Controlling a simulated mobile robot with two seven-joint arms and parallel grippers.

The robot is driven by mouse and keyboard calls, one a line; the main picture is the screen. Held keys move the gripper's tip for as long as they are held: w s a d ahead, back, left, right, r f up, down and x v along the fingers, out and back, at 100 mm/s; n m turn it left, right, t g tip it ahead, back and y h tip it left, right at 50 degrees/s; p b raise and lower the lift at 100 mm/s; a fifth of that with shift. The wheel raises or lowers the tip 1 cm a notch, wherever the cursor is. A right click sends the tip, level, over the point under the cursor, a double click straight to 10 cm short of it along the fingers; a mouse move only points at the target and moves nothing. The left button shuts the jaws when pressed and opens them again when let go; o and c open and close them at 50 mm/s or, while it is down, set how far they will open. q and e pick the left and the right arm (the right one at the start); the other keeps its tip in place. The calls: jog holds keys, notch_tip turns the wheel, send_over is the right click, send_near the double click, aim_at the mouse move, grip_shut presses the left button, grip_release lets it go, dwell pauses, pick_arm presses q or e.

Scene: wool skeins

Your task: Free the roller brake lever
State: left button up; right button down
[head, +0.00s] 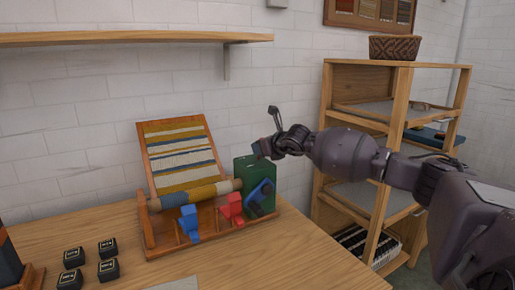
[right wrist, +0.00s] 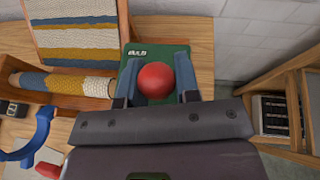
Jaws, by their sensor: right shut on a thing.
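A small wooden loom (head: 150,240) stands on the table, with a striped woven cloth (head: 180,155) on its tilted back and a striped roller (head: 195,195) across the front. A green housing (head: 242,172) is at the roller's right end; it also shows in the right wrist view (right wrist: 130,75). My right gripper (head: 262,148) is at the housing's upper right. It is shut on a round red knob (right wrist: 154,79), which sits between its fingers over the green housing. The knob is hidden in the head view, and any lever shaft below it is hidden too. My left gripper is not in view.
Blue (head: 188,222) and red (head: 232,208) pieces stand at the loom's front, with another blue piece (head: 261,194) against the housing. Several small black blocks (head: 108,271) lie left. A wooden shelf unit (head: 395,120) stands right. A wall shelf (head: 130,38) hangs above.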

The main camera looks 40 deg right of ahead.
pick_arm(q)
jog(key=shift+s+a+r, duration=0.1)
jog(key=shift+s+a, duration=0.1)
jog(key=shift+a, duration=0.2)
pick_arm(e)
jog(key=shift+s+t, duration=0.15)
jog(key=shift+t, duration=0.25)
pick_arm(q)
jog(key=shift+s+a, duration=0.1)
pick_arm(e)
jog(key=c, duration=0.9)
grip_release()
jog(key=shift+o, duration=0.2)
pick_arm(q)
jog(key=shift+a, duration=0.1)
pick_arm(e)
jog(key=shift+s, duration=0.1)
